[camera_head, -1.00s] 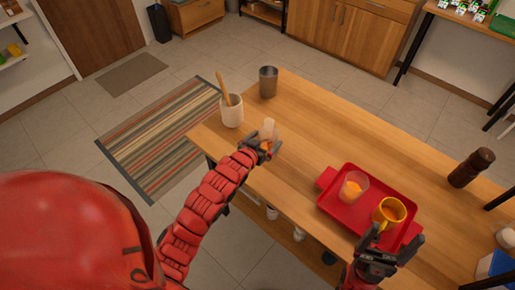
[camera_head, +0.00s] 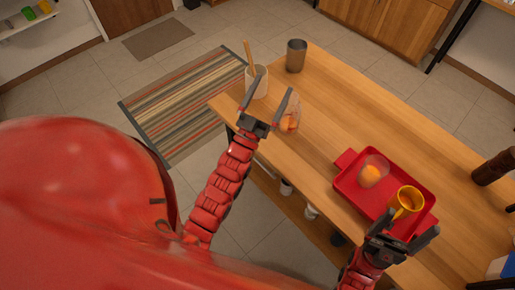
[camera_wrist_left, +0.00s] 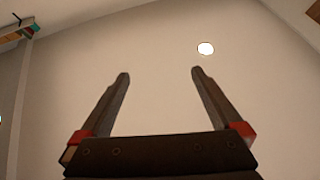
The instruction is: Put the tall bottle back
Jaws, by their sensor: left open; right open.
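A see-through bottle with orange contents (camera_head: 290,117) stands on the wooden table near its left edge, partly hidden behind my left gripper. My left gripper (camera_head: 271,86) is open and pointing upward, just left of this bottle. The left wrist view shows its fingers (camera_wrist_left: 160,75) spread with nothing between them, against a plain pale surface. My right gripper (camera_head: 412,224) is open at the front edge of the red tray, close to the yellow mug. A tall dark brown bottle or grinder (camera_head: 494,167) stands at the right edge of the head view.
The red tray (camera_head: 353,188) holds a clear cup with orange contents (camera_head: 371,171) and a yellow mug (camera_head: 407,202). A white crock with wooden sticks (camera_head: 258,85) and a grey metal cup (camera_head: 295,56) stand at the far left corner. The table's middle (camera_head: 385,120) is clear.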

